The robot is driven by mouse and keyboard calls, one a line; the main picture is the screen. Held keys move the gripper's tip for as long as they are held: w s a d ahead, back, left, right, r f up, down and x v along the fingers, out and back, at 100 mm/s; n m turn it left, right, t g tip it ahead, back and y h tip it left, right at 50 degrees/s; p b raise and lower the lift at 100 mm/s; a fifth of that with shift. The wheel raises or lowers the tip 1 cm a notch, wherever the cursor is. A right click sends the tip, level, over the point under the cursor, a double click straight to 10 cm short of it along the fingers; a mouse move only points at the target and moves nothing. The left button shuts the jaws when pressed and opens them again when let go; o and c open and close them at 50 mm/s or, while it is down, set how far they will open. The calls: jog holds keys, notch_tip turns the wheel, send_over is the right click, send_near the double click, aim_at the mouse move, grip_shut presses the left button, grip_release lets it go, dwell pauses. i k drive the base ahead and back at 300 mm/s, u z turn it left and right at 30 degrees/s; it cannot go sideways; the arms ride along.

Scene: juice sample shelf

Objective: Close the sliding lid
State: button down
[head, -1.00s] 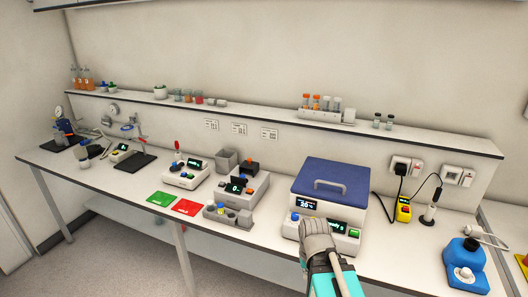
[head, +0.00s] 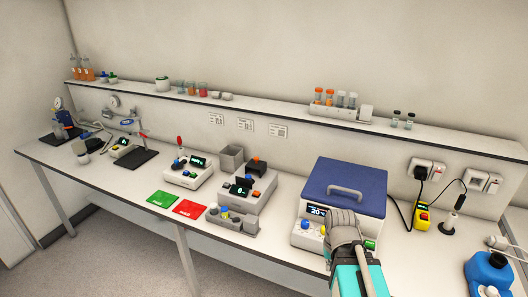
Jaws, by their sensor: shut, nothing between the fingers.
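The blue lid (head: 344,178) with a grey bar handle (head: 345,191) lies over the top of a white box-shaped device (head: 313,242). The lid appears to cover the whole top in the head view. My gripper (head: 342,218) is in front of the device's front panel, just below the lid's front edge. It is seen from behind, so its fingertips are largely hidden; it is shut and empty. It covers part of the panel and its right-hand display. I cannot tell whether it touches the device. The left display (head: 317,210) and a blue knob (head: 305,225) stay visible.
Left of the device are a grey holder (head: 232,218) and a grey instrument (head: 246,192). A raised shelf (head: 250,107) with sample tubes runs behind.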

aim_at(255, 163)
jog(key=u, duration=0.25)
jog(key=i, duration=1)
jog(key=u, duration=0.3)
